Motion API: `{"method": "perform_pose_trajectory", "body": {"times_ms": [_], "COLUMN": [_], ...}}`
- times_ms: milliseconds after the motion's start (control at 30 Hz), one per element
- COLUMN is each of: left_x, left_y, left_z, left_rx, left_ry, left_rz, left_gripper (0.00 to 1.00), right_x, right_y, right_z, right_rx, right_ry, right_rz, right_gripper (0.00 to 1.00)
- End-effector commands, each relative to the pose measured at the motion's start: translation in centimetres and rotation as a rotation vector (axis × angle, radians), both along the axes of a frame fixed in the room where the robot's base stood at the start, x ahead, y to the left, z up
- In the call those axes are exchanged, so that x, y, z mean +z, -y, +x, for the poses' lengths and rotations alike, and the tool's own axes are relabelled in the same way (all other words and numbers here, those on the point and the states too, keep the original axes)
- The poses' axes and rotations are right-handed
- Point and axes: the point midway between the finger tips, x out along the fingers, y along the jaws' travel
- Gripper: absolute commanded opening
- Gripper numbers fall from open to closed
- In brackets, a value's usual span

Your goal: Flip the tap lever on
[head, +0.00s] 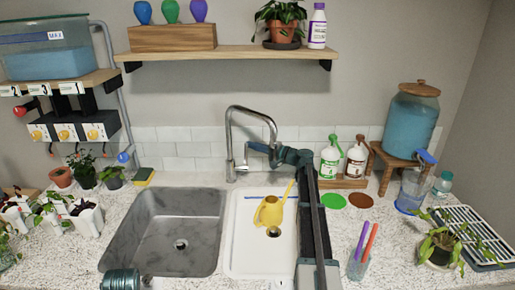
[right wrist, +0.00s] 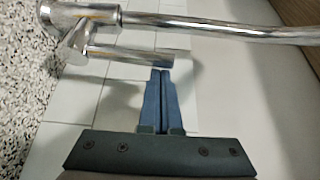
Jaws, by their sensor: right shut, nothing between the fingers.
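The chrome tap (head: 229,150) stands behind the two basins, its spout arching up and over to the right. In the right wrist view, the tap's tube (right wrist: 230,32) runs across the top, and a short chrome bar that looks like the lever (right wrist: 130,54) sticks out from the tap body. My right gripper (head: 252,146) reaches in beside the tap from the right. Its blue fingers (right wrist: 161,73) are shut and empty, with the tips right by the free end of the bar. I cannot tell whether they touch it.
A yellow watering can (head: 269,211) stands in the white basin (head: 245,262), left of my right arm. The grey basin (head: 165,250) is empty. Two pump bottles (head: 331,158) stand behind my arm on the right. A shelf (head: 230,52) hangs above the tap.

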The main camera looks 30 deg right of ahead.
Motion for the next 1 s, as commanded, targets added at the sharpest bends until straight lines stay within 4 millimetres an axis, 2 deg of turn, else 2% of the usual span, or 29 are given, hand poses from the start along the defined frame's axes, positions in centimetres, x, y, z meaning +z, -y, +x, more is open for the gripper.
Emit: {"method": "perform_pose_trajectory", "body": {"times_ms": [367,1000], "left_x": [-0.1,-1.9], "left_y": [0.0,0.0], "left_z": [0.0,0.0], "left_rx": [0.0,0.0], "left_ry": [0.0,0.0], "left_rz": [0.0,0.0], "left_gripper": [0.37,0.37], "right_x": [0.0,-0.3], "right_y": [-0.1,-0.9], "right_z": [0.0,-1.4], "right_rx": [0.001,0.002], "right_ry": [0.004,0.126], "right_rz": [-0.003,-0.077], "right_gripper": [0.0,0.0]}}
